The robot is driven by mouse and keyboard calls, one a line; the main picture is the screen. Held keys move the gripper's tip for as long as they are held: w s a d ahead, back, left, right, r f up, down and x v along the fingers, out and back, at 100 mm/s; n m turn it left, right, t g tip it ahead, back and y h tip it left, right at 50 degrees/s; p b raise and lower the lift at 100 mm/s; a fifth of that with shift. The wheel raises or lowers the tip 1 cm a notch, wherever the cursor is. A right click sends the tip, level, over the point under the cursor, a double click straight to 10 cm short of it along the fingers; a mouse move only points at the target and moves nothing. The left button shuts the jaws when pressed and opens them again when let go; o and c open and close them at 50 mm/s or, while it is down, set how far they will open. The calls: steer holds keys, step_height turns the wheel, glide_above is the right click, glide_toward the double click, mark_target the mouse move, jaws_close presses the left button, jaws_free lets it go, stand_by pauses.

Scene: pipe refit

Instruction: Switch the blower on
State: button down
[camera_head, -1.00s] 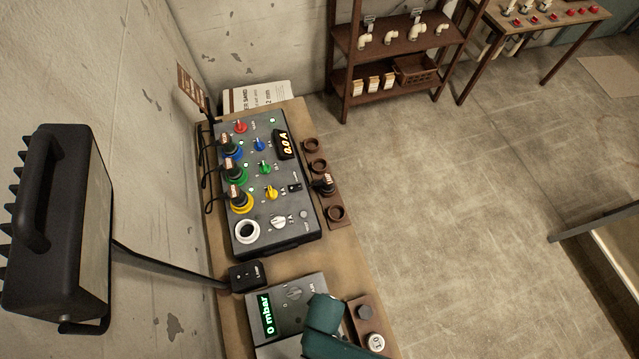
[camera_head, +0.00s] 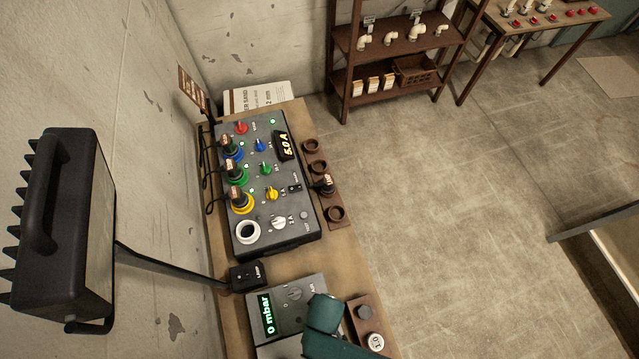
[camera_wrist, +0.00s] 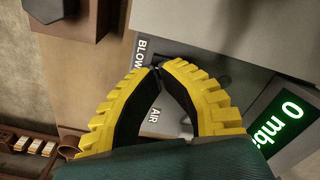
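The grey unit (camera_head: 290,312) with a green "0 mbar" display stands on the bench at the bottom of the head view. Its display also shows in the wrist view (camera_wrist: 283,125), beside lettering reading "BLOW" and "AIR". My gripper (camera_wrist: 157,69) points at this lettered face. Its yellow-ribbed fingers meet at the tips, next to the "BLOW" label. Any switch under the fingertips is hidden, and I cannot tell whether they touch it. In the head view my teal arm covers part of the unit, and the fingers do not show.
A control panel (camera_head: 262,190) with coloured knobs and plugs reads "5.0 A". A black lamp box (camera_head: 248,276) sits between panel and unit. A large floodlight (camera_head: 62,230) stands at left. A brown holder (camera_head: 368,325) lies along the bench's right edge.

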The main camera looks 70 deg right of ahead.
steer(key=shift+r+p, duration=3)
steer(key=shift+f, duration=0.1)
